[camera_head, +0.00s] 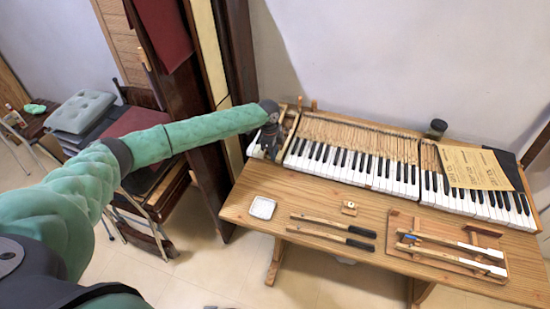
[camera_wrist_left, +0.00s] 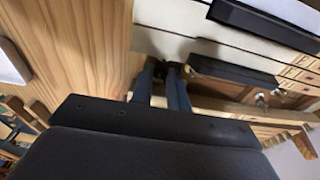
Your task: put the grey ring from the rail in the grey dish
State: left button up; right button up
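My left gripper (camera_head: 268,152) is at the left end of the keyboard, low over the wooden table edge. My right gripper is not in view.
The piano keyboard (camera_head: 350,166) runs along the back of the table (camera_head: 300,197). Two black-handled tools (camera_head: 330,233), a small wooden block (camera_head: 349,208) and a wooden tray with white-tipped keys (camera_head: 428,262) lie in front. A dark jar (camera_head: 435,129) and paper sheet (camera_head: 474,168) sit to the right.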

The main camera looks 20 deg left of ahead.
pick_arm(q)
jog(key=shift+r+p, duration=0.95)
jog(key=shift+r, duration=0.15)
jog(key=shift+r, duration=0.1)
notch_tip(320, 180, up, 6)
jog(key=p, duration=0.4)
dwell(0.4)
